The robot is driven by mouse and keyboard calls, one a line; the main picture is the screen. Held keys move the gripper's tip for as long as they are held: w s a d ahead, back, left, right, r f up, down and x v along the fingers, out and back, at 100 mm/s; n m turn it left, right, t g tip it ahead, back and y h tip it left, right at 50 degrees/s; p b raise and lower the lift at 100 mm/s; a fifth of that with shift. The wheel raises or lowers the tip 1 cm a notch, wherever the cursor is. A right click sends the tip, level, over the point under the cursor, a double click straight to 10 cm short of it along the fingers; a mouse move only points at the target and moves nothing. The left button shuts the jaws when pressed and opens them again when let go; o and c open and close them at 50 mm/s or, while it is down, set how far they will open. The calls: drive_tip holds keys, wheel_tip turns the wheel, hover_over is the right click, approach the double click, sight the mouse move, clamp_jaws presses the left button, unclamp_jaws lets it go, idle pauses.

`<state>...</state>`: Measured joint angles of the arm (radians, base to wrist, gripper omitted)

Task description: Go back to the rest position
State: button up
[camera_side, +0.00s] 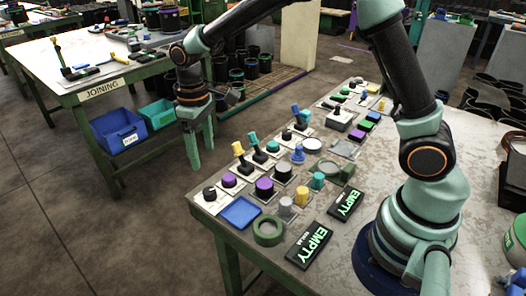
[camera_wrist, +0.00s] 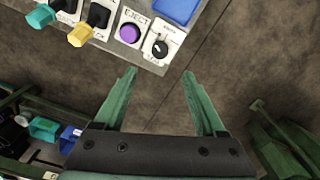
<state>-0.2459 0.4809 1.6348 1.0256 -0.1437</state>
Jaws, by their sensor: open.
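My gripper (camera_side: 202,150) hangs in the air past the left end of the near table, with its two green fingers pointing down. It is open and empty. In the wrist view my gripper (camera_wrist: 160,85) shows both fingers spread apart, with only the dark floor between and below them. The near table (camera_side: 460,215) carries my arm's base and many controls. Nothing touches the fingers in either view.
Black knob (camera_side: 209,193), purple button (camera_side: 229,180) and blue tray (camera_side: 240,212) sit at the near table's edge. Two dark "EMPTY" signs (camera_side: 310,245) lie nearby. Left stands the "JOINING" table (camera_side: 150,72) with a blue bin (camera_side: 118,132) beneath. Floor lies open between tables.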

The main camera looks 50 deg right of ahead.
drive_tip(key=s+d+r+m+t, duration=0.2)
drive_tip(key=s+d+r, duration=0.3)
drive_tip(key=s+r, duration=0.1)
drive_tip(key=s+d+r+m+t, duration=0.2)
drive_tip(key=s+d+r, duration=0.3)
drive_tip(key=s, duration=0.4)
drive_tip(key=shift+s+d+r+t, duration=0.15)
drive_tip(key=shift+d+r+t, duration=0.3)
drive_tip(key=shift+t, duration=0.35)
